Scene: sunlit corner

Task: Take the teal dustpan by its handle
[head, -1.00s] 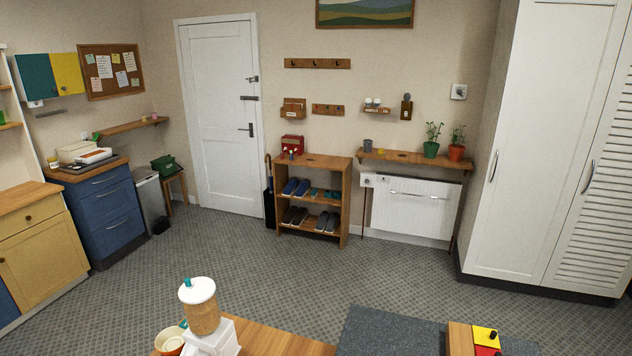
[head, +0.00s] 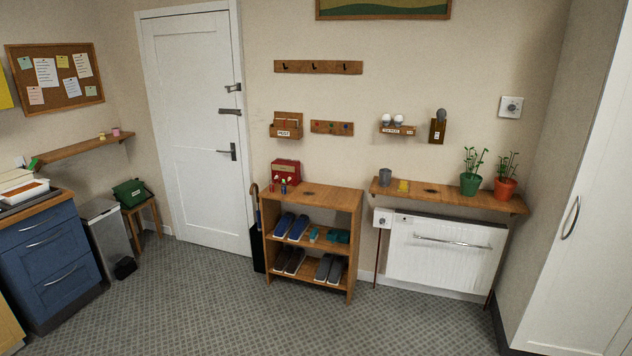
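I cannot make out a dustpan for certain. Small teal items (head: 333,235) lie on the upper inner shelf of the wooden shoe rack (head: 316,193), right of a pair of blue shoes (head: 291,226). They are too small to tell whether one is a dustpan, and no handle shows clearly. Neither of my grippers is in the head view.
Open grey carpet (head: 230,315) lies before the rack. Left of the rack are an umbrella stand (head: 259,240) and a white door (head: 190,130). On the right are a radiator (head: 440,255) under a shelf (head: 450,198) and a tall white cupboard (head: 590,200). A bin (head: 107,235) stands left.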

